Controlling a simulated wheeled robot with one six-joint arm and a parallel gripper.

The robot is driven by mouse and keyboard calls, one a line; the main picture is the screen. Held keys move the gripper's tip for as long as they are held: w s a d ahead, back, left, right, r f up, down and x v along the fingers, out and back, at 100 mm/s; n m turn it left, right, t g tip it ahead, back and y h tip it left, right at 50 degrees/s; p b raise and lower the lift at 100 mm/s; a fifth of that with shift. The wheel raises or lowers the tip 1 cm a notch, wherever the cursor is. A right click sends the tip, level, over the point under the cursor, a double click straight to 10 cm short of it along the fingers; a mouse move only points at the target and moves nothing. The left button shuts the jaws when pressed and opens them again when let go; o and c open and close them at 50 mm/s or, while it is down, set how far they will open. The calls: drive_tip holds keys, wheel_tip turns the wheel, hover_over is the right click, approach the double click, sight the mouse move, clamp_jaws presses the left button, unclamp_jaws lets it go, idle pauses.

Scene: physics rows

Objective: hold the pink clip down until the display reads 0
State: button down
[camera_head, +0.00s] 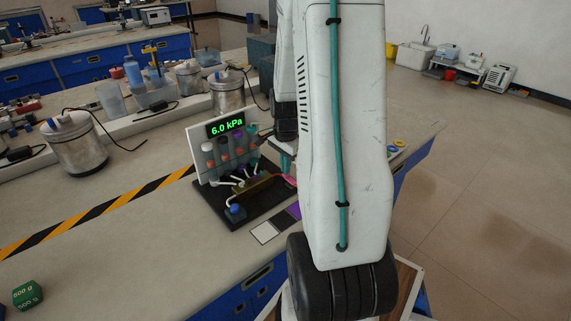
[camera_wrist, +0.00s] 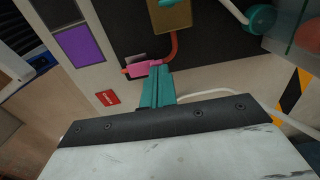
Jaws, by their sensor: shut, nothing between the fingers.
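The display (camera_head: 226,124) on the white panel reads 6.0 kPa in green. The pink clip (camera_wrist: 146,68) sits on an orange-red tube at the dark board's edge in the wrist view. In the head view only a bit of the pink clip (camera_head: 290,181) shows beside my arm. My gripper (camera_wrist: 160,72) has teal fingers, shut together and empty. Their tips overlap the clip's right end in the wrist view; I cannot tell whether they press on it. In the head view my gripper (camera_head: 286,160) is mostly hidden behind my arm.
The black board (camera_head: 224,207) holds a brass block, tubes and a blue-capped part. A white square (camera_head: 264,233) and a purple square (camera_head: 294,210) lie in front. Metal canisters (camera_head: 77,146) stand to the left. A green 500 g cube (camera_head: 27,294) lies at lower left.

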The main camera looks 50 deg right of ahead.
sight(288, 177)
drive_tip(key=shift+w+f+g, duration=0.2)
drive_tip(key=shift+f+g, duration=0.15)
drive_tip(key=shift+g, duration=0.15)
drive_tip(key=shift+s, duration=0.1)
drive_tip(key=shift+a, duration=0.1)
idle(1.3)
idle(3.3)
drive_tip(key=shift+s+a+r, duration=0.15)
drive_tip(key=shift+s+r, duration=0.15)
drive_tip(key=shift+s, duration=0.4)
wheel_tip(288, 177, up, 14)
idle(0.6)
